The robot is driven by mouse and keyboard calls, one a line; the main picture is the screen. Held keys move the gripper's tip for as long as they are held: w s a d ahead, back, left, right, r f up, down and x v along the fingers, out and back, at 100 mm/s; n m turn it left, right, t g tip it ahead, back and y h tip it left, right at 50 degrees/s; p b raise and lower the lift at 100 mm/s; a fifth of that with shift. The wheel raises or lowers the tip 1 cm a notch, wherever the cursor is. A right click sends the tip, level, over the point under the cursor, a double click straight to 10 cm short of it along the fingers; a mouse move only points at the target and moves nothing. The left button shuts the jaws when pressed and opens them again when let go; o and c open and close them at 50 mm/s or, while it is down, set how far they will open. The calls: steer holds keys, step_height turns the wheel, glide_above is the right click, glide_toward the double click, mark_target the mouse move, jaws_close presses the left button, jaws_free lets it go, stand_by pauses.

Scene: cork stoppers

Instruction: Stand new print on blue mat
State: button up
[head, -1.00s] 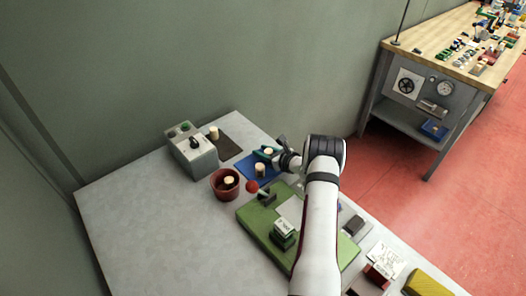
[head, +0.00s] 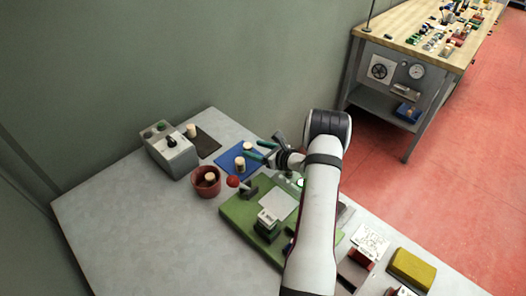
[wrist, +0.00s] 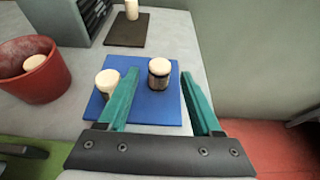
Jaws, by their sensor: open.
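The blue mat (head: 227,159) lies on the grey table, and it also shows in the wrist view (wrist: 150,112). Two corks stand upright on it. One cork (wrist: 159,72) has a dark printed band and stands toward the mat's far right. The other cork (wrist: 109,82) stands to its left, its side partly hidden by my left finger. Both corks also show in the head view, one farther back (head: 247,147) and one nearer (head: 240,163). My gripper (wrist: 158,76) is open, its green fingers spread either side of the printed cork, with visible gaps and no contact.
A red pot (head: 206,182) with a cork inside stands left of the mat. A dark mat (head: 207,145) with a cork lies behind, beside a grey box (head: 172,153). A green press base (head: 240,215) with a red-knobbed lever (head: 233,181) lies in front.

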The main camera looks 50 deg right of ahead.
steer(key=v, duration=0.4)
steer(key=shift+s+r, duration=0.1)
steer(key=shift+s, duration=0.15)
steer(key=w+a+r+n+g+y, duration=0.1)
steer(key=w+a+r+n+y, duration=0.25)
steer(key=a, duration=0.55)
steer(key=w+a+r+n+g+y, duration=0.1)
steer(key=a+r+n+y, duration=0.2)
steer(key=a+r+n, duration=0.35)
steer(key=s+a+r+n+g+y, duration=0.1)
steer(key=s+a+r+n+g, duration=0.15)
steer(key=a, duration=0.45)
steer(key=s+a+r+n+g+y, duration=0.1)
steer(key=s+a+r+n+g, duration=0.15)
steer(key=a, duration=0.45)
steer(key=s+a+r+n+g+h, duration=0.25)
steer(key=s+a+n+g, duration=0.25)
steer(key=s+a+n, duration=0.6)
steer(key=s+d+n+g+h, duration=0.1)
steer(key=s+n+h, duration=0.3)
steer(key=s, duration=1)
steer(key=shift+d+f+g, duration=0.2)
steer(key=shift+f+g, duration=0.1)
